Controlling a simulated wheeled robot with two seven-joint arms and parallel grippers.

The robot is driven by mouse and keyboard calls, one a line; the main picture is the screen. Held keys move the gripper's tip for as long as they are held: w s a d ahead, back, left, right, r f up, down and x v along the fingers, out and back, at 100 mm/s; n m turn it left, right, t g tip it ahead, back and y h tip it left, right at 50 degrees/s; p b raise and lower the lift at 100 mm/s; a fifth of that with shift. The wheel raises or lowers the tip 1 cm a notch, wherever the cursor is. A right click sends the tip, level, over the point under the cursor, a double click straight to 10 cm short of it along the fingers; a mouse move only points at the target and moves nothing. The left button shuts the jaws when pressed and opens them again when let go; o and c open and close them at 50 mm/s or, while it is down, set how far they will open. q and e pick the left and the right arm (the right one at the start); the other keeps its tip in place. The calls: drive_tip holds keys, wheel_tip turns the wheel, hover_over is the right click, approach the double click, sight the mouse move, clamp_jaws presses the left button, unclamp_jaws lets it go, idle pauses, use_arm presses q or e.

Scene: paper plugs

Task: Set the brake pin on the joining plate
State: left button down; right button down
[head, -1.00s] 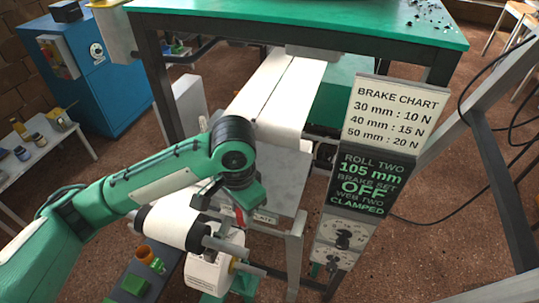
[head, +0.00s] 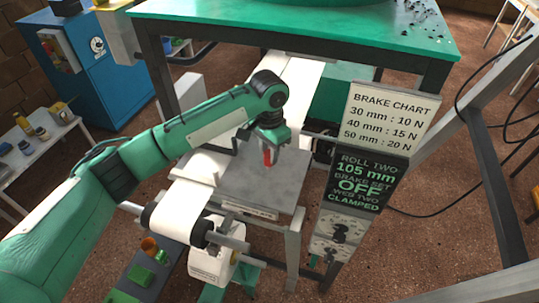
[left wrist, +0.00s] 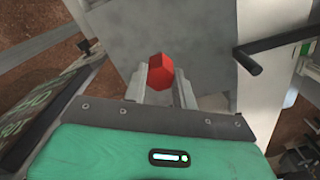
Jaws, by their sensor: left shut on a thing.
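My left gripper (head: 269,156) is shut on the red brake pin (head: 267,158) and holds it over the grey joining plate (head: 262,188). In the left wrist view the red pin (left wrist: 160,72) sits between the two fingers, its faceted end showing, with the plate's grey surface (left wrist: 200,35) beyond it. I cannot tell whether the pin touches the plate. My right gripper is not in view.
A white roll (head: 180,218) lies at the near left of the plate. A brake chart sign (head: 392,115) and a dark status board (head: 367,180) stand to the right. A dark bar (left wrist: 285,45) juts in at the right of the wrist view. A green-topped table (head: 350,30) stands behind.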

use_arm(q)
drive_tip(key=shift+w+d, duration=0.1)
drive_tip(key=shift+w, duration=0.15)
drive_tip(key=shift+f, duration=0.15)
wheel_tip(320, 180, down, 3)
drive_tip(key=shift+r+p, duration=0.1)
drive_tip(key=shift+p, duration=0.8)
drive_tip(key=shift+f, duration=0.2)
drive_tip(key=shift+f, duration=0.1)
drive_tip(key=c, duration=1.1)
unclamp_jaws()
